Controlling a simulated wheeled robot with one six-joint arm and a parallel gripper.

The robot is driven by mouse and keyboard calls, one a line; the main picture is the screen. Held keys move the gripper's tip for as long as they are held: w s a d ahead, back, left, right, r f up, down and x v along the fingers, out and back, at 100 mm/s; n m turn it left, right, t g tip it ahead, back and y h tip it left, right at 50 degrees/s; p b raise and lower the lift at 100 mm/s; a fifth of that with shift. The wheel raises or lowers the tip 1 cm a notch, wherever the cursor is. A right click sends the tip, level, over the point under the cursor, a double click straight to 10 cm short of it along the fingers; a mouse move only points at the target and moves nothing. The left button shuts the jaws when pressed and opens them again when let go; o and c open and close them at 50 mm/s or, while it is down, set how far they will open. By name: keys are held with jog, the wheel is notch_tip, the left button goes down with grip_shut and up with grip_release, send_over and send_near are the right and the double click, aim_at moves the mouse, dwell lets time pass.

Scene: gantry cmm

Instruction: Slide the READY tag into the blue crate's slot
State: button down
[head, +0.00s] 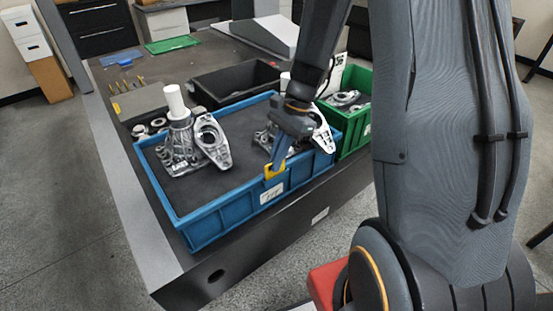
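The blue crate (212,217) stands near the front edge of the dark table, with metal parts inside. A small yellow piece (269,173), perhaps the READY tag, is at the top of the crate's front wall, just above a white label (271,192). No lettering can be read on it. My gripper (277,167) points down over the front rim, its tips at the yellow piece, touching it or very close. The gap between the fingers is not visible, so I cannot tell whether they grip it. The slot itself cannot be made out.
Metal castings (211,142) and a white cylinder (175,101) rise from the blue crate's left side. A green crate (356,128) with parts stands close on the right. A black bin (235,80) is behind. The table's left strip is clear.

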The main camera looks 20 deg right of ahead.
jog(key=shift+f, duration=0.25)
jog(key=shift+f, duration=0.35)
jog(key=c, duration=1.7)
grip_release()
jog(key=shift+r, duration=0.15)
jog(key=shift+r+p, duration=3.05)
jog(key=shift+r, duration=0.35)
